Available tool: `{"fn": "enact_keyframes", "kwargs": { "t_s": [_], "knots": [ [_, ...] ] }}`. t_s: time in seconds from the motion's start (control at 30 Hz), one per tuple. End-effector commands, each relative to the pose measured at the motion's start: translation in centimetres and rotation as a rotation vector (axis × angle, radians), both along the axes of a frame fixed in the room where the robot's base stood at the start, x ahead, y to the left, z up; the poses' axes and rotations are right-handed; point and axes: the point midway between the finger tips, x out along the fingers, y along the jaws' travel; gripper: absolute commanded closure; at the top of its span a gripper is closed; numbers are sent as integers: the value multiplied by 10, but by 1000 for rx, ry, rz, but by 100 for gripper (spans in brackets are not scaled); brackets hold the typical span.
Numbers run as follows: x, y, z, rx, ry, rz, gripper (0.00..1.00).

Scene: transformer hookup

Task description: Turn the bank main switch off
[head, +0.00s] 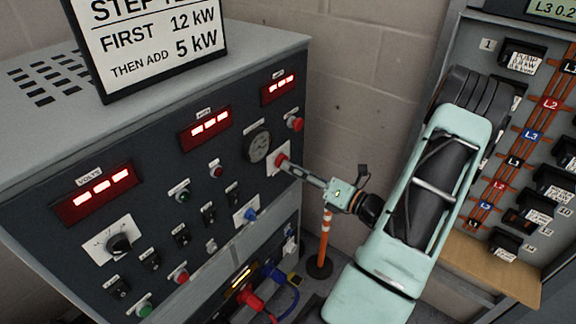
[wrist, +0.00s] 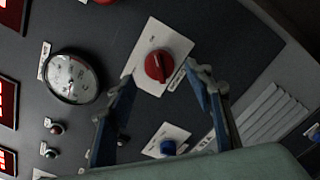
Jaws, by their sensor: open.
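A red rotary knob (head: 281,159) sits on a white plate on the dark front panel of the grey cabinet. It also shows in the wrist view (wrist: 158,66), with its grip bar lying nearly up-down in the picture. Its label is too small to read, so I cannot confirm that it is the bank main switch. My gripper (head: 291,168) points at this knob from the right. In the wrist view my gripper (wrist: 161,76) is open, with one finger to each side of the knob. I cannot tell whether the fingertips touch it.
A blue knob (head: 250,214) on a white plate is below the red one. A round gauge (head: 258,145) is to its left and a red mushroom button (head: 294,123) above. An orange-white post (head: 324,245) stands behind my arm. A breaker rack (head: 520,150) is at right.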

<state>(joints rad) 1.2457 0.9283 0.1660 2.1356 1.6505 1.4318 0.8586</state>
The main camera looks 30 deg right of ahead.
Motion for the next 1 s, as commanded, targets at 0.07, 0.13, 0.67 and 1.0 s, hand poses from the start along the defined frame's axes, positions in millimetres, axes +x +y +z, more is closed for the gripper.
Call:
{"fn": "enact_keyframes", "kwargs": {
  "t_s": [0.07,0.13,0.67,1.0],
  "knots": [
    [11,5,0,0,-1,3,53],
    [18,7,0,0,-1,2,53],
    [27,9,0,-1,0,0,65],
    [27,9,0,-2,-1,0,94]
  ]
}}
